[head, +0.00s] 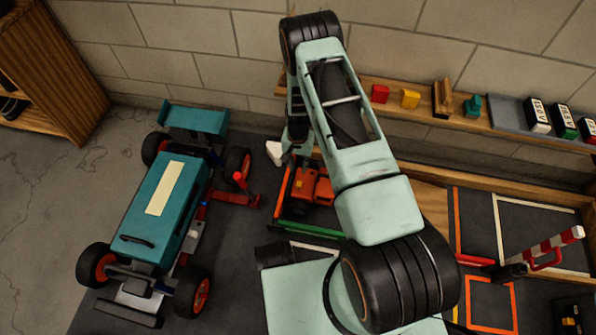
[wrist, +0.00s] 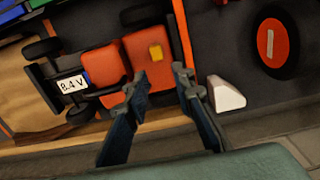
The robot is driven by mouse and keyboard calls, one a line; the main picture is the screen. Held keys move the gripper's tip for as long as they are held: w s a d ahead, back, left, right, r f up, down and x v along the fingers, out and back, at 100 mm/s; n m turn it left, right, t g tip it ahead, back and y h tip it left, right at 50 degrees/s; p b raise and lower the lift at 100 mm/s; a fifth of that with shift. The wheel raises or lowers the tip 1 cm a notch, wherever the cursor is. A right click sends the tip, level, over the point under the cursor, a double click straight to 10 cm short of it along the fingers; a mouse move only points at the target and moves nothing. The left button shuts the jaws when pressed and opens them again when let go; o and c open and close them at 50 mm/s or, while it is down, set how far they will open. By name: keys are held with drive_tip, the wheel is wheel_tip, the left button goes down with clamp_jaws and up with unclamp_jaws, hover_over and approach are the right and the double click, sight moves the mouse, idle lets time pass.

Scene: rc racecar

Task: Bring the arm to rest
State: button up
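My arm (head: 350,130) reaches from the lower middle up towards the wall and bends down at its far end. My gripper (wrist: 160,80) shows in the wrist view with its two dark fingers apart and nothing between them. It hangs above an orange-framed bay holding an orange and black unit (wrist: 95,75) with an "8.4 V" label. In the head view the orange unit (head: 322,190) is partly hidden by my arm. I cannot tell the exact height of the fingertips above it.
A teal RC car (head: 145,220) stands left of my arm. A white wedge (wrist: 225,95) lies close right of the fingers. A wall shelf (head: 415,112) holds small blocks and labelled boxes. A red-and-white striped post (head: 550,245) stands at the right.

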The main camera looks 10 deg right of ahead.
drive_tip(key=shift+r, duration=0.5)
drive_tip(key=shift+r, duration=0.1)
